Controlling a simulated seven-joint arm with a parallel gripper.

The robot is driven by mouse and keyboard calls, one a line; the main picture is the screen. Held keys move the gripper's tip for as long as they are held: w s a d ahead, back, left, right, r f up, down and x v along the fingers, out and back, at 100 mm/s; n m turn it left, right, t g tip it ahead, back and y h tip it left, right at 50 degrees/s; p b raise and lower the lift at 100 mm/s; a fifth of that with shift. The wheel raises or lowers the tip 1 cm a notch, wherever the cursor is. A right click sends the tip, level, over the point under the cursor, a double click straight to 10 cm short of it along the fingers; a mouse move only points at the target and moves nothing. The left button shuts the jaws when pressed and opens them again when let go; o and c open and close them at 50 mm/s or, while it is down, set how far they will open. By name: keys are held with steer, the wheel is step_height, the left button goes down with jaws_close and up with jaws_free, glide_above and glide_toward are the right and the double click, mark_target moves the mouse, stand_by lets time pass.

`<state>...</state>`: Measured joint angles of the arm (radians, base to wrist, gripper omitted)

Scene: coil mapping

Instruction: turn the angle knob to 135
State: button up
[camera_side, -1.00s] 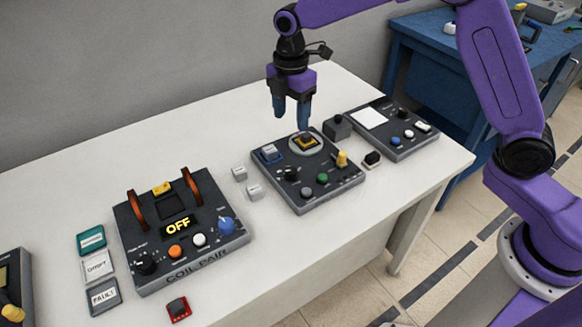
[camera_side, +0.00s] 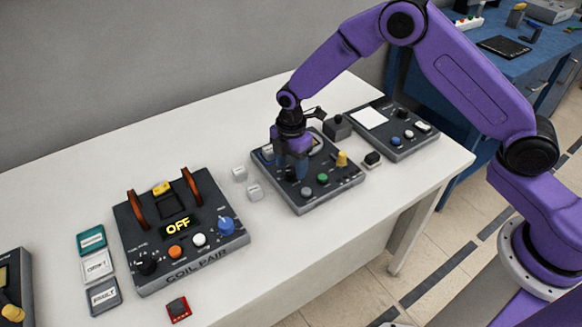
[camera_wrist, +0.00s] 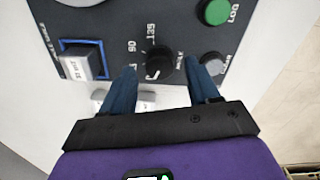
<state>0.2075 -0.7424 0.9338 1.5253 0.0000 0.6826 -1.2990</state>
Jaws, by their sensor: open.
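The black angle knob (camera_wrist: 160,68) sits on the dark middle panel (camera_side: 330,187). In the wrist view it has a white mark toward its lower left, and printed numbers 90 and 135 beside it. My gripper (camera_wrist: 160,73) is open, with one blue finger on each side of the knob; I cannot tell whether they touch it. In the side view my gripper (camera_side: 291,168) is low over the panel's left part, pointing down, and hides much of the knob and the round dial behind.
A white button in a blue frame (camera_wrist: 82,64) lies left of the knob, and a green button (camera_wrist: 215,12) to the right. The COIL PAIR device (camera_side: 180,258) reads OFF. Two white blocks (camera_side: 255,192) lie between.

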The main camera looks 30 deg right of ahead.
steer(key=shift+f, duration=0.85)
steer(key=c, duration=1)
steer(key=shift+c, duration=0.2)
